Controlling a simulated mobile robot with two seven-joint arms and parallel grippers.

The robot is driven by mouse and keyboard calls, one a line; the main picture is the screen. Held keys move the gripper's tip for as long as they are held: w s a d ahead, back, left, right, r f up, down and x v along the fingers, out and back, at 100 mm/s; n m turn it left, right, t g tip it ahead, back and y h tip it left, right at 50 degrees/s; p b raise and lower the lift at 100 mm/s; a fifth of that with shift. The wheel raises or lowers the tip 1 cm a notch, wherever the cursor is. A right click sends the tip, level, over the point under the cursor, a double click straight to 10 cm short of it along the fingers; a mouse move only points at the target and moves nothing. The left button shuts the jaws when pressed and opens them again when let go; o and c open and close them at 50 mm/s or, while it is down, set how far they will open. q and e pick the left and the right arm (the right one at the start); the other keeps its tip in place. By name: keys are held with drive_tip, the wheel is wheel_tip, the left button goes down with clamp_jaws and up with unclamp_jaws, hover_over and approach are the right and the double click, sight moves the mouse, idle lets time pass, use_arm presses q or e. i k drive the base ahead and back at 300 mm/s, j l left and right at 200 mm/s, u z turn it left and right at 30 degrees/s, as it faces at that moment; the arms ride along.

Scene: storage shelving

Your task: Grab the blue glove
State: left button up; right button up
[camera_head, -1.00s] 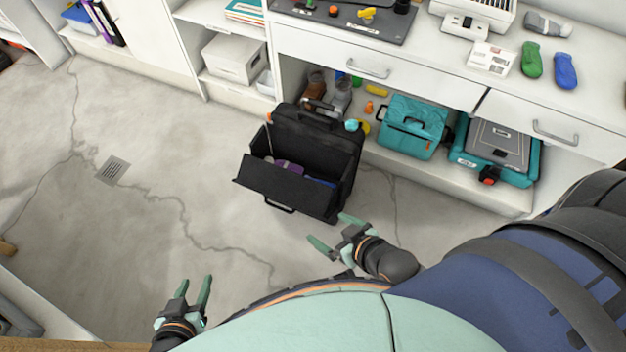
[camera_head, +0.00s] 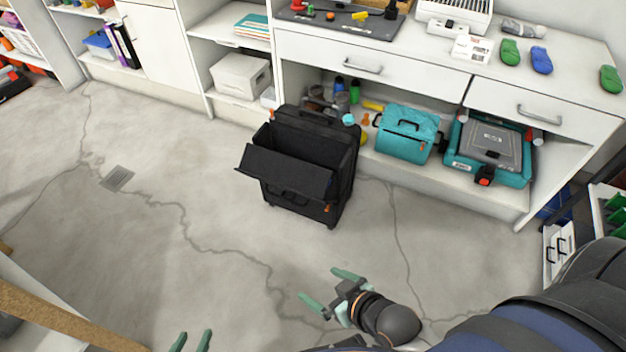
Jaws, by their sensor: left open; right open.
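A blue item (camera_head: 541,60), which looks like the blue glove, lies on the white counter (camera_head: 590,50) at the upper right. A similar green item (camera_head: 510,51) lies just to its left. My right gripper (camera_head: 328,284) is open and empty over the floor at the lower middle, well below and left of the blue item in the picture. My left gripper (camera_head: 193,341) is open at the bottom edge, with only its fingertips showing. Neither gripper is near the counter.
An open black case (camera_head: 330,150) stands on the floor before the cabinet. A teal bag (camera_head: 405,132) and a teal toolbox (camera_head: 520,165) sit on the low shelf. Another green item (camera_head: 611,78) lies at the counter's right. The floor (camera_head: 150,240) at left is clear.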

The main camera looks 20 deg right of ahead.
sight(541, 61)
drive_tip(key=z, duration=2)
